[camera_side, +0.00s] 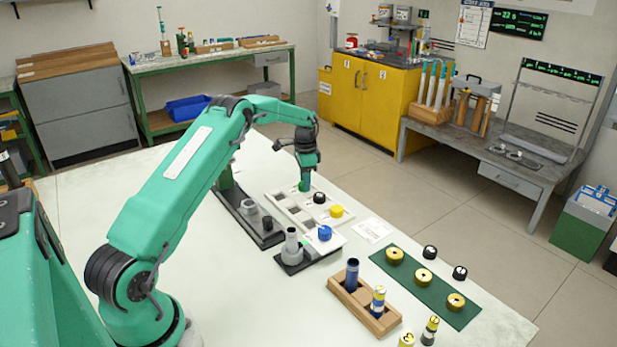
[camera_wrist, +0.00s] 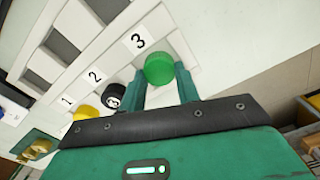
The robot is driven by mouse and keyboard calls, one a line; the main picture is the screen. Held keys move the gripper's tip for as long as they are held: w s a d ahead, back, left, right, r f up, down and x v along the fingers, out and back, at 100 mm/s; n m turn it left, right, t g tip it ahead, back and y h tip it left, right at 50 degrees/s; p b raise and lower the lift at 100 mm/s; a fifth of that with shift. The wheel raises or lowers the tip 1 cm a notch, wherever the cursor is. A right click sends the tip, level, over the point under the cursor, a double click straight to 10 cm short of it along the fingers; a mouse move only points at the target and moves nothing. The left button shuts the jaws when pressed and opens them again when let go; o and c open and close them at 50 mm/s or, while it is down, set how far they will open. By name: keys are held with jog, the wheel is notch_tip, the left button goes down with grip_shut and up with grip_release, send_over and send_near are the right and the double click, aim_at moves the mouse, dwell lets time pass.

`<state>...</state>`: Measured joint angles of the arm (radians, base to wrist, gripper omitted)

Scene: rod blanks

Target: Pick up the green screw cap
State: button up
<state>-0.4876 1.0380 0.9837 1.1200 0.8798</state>
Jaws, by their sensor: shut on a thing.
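The green screw cap (camera_wrist: 159,69) is between my gripper's two fingers (camera_wrist: 168,88) in the wrist view. My gripper is shut on it. In the side view my gripper (camera_side: 305,184) points down at the far end of the white compartment tray (camera_side: 283,198), and a bit of the green cap (camera_side: 304,187) shows below the fingers. I cannot tell whether the cap still touches the tray. A black cap (camera_side: 319,197), a yellow cap (camera_side: 336,211) and a blue cap (camera_side: 325,233) are on the tray nearer the camera.
A grey fixture with a cylinder (camera_side: 291,245) stands beside the tray. A wooden holder (camera_side: 363,304) with upright tubes is in front. A green mat (camera_side: 425,285) carries brass rings, with black caps (camera_side: 430,252) beside it. The table is clear at the left front.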

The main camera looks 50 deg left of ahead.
jog(key=shift+r, duration=0.1)
jog(key=shift+r, duration=0.5)
notch_tip(320, 180, up, 3)
jog(key=d+r, duration=0.6)
jog(key=d, duration=0.5)
jog(key=shift+s+d+r, duration=0.3)
jog(key=shift+r, duration=0.1)
jog(key=shift+d, duration=0.1)
